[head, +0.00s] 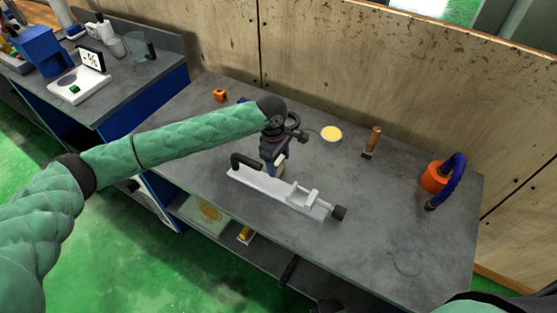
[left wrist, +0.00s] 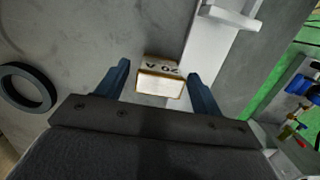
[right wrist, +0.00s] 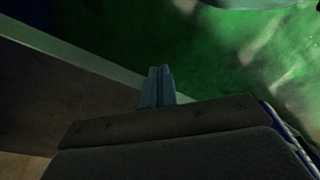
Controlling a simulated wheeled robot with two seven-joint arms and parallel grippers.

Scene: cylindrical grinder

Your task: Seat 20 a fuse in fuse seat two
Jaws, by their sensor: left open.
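A fuse, a cream block with brown edges marked "20 A" (left wrist: 160,78), sits between the fingers of my left gripper (left wrist: 157,88) in the left wrist view. The gripper is open, with a gap visible on both sides of the block. In the head view my left gripper (head: 274,166) points down at the back edge of a white fixture (head: 262,188) with a dark handle, raised blocks and a black end knob. I cannot tell which part is fuse seat two. My right gripper (right wrist: 157,88) shows in the right wrist view with its fingers together and nothing visible between them.
A dark ring (left wrist: 27,87) lies beside the left gripper. On the grey bench are an orange block (head: 220,95), a yellow disc (head: 331,133), a wooden-handled tool (head: 373,140) and an orange container (head: 434,177) with a blue hose. The bench right of the fixture is mostly clear.

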